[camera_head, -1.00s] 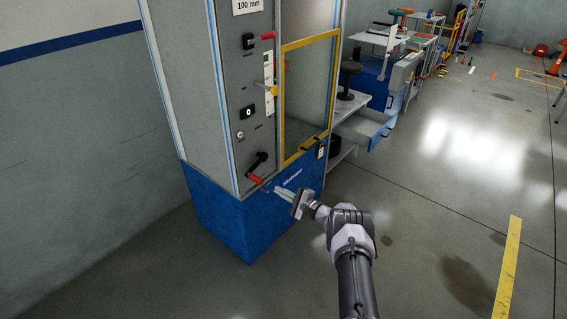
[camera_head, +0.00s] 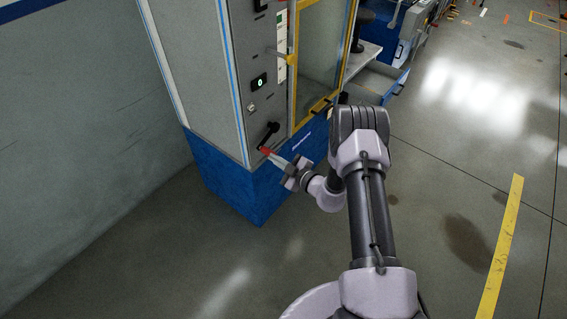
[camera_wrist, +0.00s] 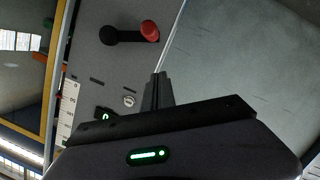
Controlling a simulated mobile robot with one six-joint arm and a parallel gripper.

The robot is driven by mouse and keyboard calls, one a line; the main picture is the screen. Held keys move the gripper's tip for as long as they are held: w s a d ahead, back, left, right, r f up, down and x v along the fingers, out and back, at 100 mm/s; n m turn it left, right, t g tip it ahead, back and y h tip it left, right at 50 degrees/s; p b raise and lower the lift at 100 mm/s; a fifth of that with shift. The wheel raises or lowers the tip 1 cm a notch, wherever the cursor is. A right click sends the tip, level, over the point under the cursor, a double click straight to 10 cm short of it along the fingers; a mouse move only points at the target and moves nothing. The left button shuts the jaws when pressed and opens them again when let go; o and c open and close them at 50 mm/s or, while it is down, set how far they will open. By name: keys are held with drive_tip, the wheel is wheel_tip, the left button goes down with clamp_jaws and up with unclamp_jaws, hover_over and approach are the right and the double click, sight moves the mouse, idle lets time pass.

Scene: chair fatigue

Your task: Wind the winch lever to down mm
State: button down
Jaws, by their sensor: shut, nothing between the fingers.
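The winch lever (camera_head: 270,133) is a black crank arm with a red grip, low on the grey front panel of the tall cabinet. In the head view it slants down to the left, to its red grip (camera_head: 265,150). The lever also shows in the wrist view (camera_wrist: 122,37), with its red grip (camera_wrist: 150,31) near the top. My gripper (camera_head: 278,159) is shut and empty, with its tips right by the red grip in the head view. I cannot tell whether they touch. In the wrist view the shut fingers (camera_wrist: 158,90) appear below the grip, apart from it.
Above the lever are a key switch (camera_head: 251,107), a small display (camera_head: 258,82) and a white scale (camera_head: 281,68) with a yellow pointer (camera_head: 290,58). A yellow-framed window (camera_head: 318,55) is right of the panel. The blue cabinet base (camera_head: 232,180) is below. Floor in front is clear.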

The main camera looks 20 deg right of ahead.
drive_tip(key=w+f+b, duration=0.3)
drive_tip(key=w+f, duration=0.1)
drive_tip(key=w, duration=0.1)
drive_tip(key=shift+w, duration=0.2)
drive_tip(key=shift+s+f, duration=0.1)
drive_tip(key=shift+f, duration=0.05)
